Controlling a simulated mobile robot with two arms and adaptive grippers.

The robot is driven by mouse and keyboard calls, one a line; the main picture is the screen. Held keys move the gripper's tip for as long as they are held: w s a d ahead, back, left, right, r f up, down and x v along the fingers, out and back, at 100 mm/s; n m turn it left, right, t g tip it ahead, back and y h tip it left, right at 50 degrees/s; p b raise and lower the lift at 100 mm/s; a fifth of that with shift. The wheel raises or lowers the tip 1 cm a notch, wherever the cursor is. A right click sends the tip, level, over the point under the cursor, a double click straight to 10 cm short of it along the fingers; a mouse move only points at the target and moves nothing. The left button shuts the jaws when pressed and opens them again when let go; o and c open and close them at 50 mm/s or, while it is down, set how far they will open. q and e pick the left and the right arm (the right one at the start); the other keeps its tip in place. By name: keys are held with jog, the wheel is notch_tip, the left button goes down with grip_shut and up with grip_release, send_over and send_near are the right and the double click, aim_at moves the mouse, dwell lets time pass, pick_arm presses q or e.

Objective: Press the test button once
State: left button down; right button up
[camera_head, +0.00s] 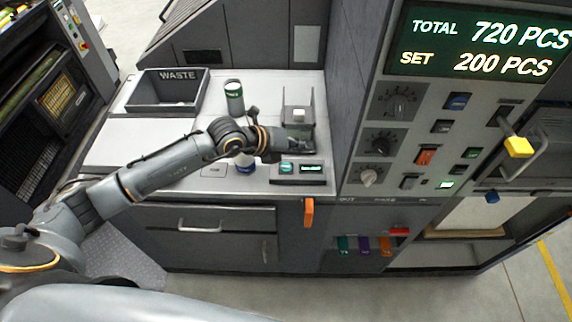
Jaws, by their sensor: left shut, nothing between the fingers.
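A small dark box (312,181) lies at the front of the light counter, with a teal button (287,168) on its left and a small green-lit display (311,168) on its right. I cannot read the labels on it. My left arm reaches across the counter from the left. My left gripper (302,147) is shut and empty, just behind and above the dark box, in front of a grey device with a pale block. It does not cover the teal button; whether it touches anything is unclear. My right gripper is not in view.
A dark WASTE tray (164,107) and a green-labelled cylinder (234,98) stand behind my arm. A blue-based container (246,168) is partly hidden by it. At right, a control panel (411,142) with knobs and switches sits under a display reading TOTAL 720 PCS, SET 200 PCS.

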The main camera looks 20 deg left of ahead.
aim_at(284, 168)
pick_arm(q)
jog(key=w+a+f+y, duration=0.1)
jog(key=a+y, duration=0.2)
jog(key=a, duration=0.2)
jog(key=shift+w+a, duration=0.35)
jog(key=shift+w, duration=0.05)
jog(key=shift+f, duration=0.1)
notch_tip(284, 168, down, 8)
jog(key=b, duration=0.5)
jog(key=shift+f+b, duration=0.35)
dwell(0.6)
jog(key=shift+f+b, duration=0.35)
jog(key=shift+b, duration=0.1)
